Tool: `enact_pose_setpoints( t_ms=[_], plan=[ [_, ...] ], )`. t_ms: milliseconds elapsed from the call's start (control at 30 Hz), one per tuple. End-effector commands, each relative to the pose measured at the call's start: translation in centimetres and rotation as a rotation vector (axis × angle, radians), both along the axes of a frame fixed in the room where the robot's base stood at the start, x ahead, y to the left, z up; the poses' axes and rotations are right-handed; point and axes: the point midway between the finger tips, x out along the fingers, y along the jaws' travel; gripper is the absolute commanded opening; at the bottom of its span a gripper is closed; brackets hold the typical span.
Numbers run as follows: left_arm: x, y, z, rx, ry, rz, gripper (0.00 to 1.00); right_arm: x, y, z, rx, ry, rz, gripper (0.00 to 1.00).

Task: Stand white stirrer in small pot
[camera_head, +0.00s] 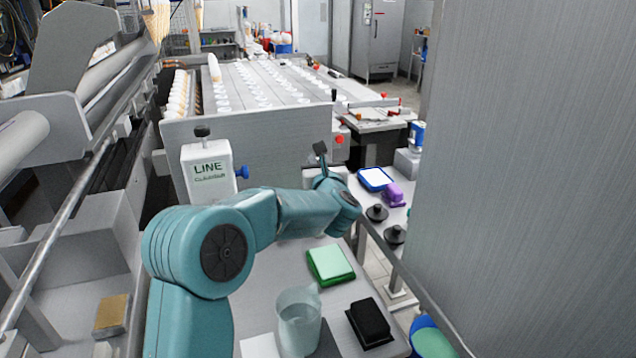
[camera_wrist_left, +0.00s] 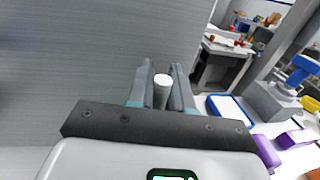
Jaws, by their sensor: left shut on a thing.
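My left gripper (camera_head: 320,150) is raised over the back of the bench in the head view, with its arm reaching in from the lower left. In the left wrist view its fingers (camera_wrist_left: 160,75) are shut on the white stirrer (camera_wrist_left: 162,82), whose round white end shows between them. I cannot make out the stirrer in the head view. A clear beaker-like pot (camera_head: 298,325) stands on the bench at the bottom, nearer than the gripper and well apart from it. I cannot tell for sure that it is the small pot. My right gripper is not in view.
A green-and-white box (camera_head: 330,264) and a black block (camera_head: 370,322) lie near the clear pot. A white LINE container (camera_head: 208,170) stands at the left. A blue-rimmed tray (camera_head: 375,178), a purple item (camera_head: 394,195) and black knobbed pieces (camera_head: 377,213) are at the right. A grey wall (camera_head: 530,180) bounds the right.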

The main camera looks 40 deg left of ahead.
Motion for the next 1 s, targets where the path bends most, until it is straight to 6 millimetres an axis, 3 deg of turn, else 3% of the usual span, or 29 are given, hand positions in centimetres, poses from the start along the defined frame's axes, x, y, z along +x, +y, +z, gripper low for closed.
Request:
enact_pose_setpoints(
  t_ms=[333, 767, 800, 833, 867, 1000],
  plan=[
    [0.2, 0.2, -4.5, 0.000, 0.003, 0.001, 0.00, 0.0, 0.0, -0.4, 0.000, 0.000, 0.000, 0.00],
    [0.2, 0.2, -5.0, -0.001, -0.001, 0.000, 0.00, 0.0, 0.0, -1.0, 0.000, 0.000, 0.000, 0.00],
    [0.2, 0.2, -4.9, 0.000, 0.000, 0.000, 0.30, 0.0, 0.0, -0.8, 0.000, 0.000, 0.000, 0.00],
    [0.2, 0.2, -4.8, 0.000, 0.000, 0.000, 0.40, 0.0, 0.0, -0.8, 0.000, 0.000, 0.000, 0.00],
    [0.2, 0.2, -4.8, 0.000, 0.000, 0.000, 0.46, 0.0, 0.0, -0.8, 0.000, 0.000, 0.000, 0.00],
    [0.2, 0.2, -4.8, 0.000, 0.000, 0.000, 0.46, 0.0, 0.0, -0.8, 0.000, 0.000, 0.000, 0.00]
  ],
)
